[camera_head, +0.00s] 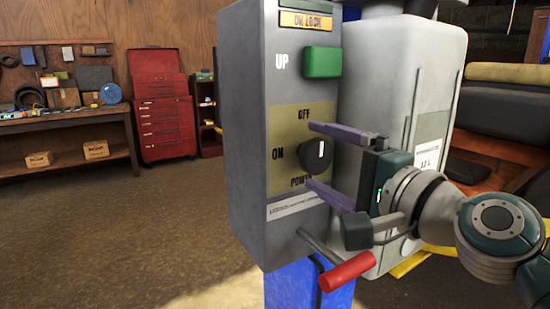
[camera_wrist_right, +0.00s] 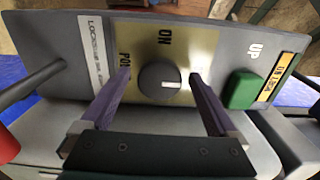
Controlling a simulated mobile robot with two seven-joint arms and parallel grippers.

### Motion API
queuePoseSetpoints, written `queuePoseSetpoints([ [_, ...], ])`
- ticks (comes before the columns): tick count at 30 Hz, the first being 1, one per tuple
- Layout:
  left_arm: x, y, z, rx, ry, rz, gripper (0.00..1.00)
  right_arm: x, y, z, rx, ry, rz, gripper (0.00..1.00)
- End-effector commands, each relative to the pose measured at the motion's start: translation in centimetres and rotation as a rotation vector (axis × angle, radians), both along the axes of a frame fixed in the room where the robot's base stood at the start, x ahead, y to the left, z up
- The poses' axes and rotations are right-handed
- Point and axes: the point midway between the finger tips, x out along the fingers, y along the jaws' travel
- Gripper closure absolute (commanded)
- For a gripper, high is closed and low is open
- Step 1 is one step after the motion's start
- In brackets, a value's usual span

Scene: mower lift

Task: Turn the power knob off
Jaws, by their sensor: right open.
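The power knob (camera_head: 319,153) is a round black knob with a white mark, on an olive label plate of the grey control box (camera_head: 250,60). OFF is printed above it, ON to its left and POWER below. In the head view the white mark stands upright, on the OFF side. My right gripper (camera_head: 310,155) is open, with one purple finger above the knob and one below. In the right wrist view the knob (camera_wrist_right: 160,84) shows between the fingers (camera_wrist_right: 158,76), with a gap on each side. My left gripper is not in view.
A green UP button (camera_head: 322,62) and a yellow lock label (camera_head: 306,21) sit above the knob. A red-handled lever (camera_head: 347,272) sticks out below the box. A light grey tank (camera_head: 400,60) stands beside it. A red tool chest (camera_head: 162,118) and workbench are far left.

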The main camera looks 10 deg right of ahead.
Motion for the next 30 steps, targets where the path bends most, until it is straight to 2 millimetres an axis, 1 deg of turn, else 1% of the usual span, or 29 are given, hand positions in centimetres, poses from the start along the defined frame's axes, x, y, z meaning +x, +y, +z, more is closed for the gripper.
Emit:
queuePoseSetpoints([
  [5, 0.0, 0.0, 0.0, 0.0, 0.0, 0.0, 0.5, -0.1, 0.0, 0.0, -0.001, 0.001, 0.0, 0.05],
  [8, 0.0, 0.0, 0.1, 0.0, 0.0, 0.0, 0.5, -0.7, -0.3, -0.1, -0.001, 0.001, 0.0, 0.05],
  [12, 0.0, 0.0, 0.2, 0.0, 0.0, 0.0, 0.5, -2.9, -1.0, -0.1, -0.004, 0.003, 0.001, 0.05],
  [18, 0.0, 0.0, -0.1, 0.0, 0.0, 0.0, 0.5, -6.5, -2.4, -0.3, -0.003, 0.003, 0.0, 0.05],
  [21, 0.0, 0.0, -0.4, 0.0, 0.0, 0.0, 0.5, -7.9, -2.8, -0.3, -0.003, 0.002, 0.0, 0.05],
  [25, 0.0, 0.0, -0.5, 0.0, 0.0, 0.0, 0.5, -9.0, -3.3, -0.1, -0.001, 0.001, 0.0, 0.05],
  [30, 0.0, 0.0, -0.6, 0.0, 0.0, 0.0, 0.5, -9.4, -3.4, 0.0, 0.0, 0.0, 0.0, 0.05],
])
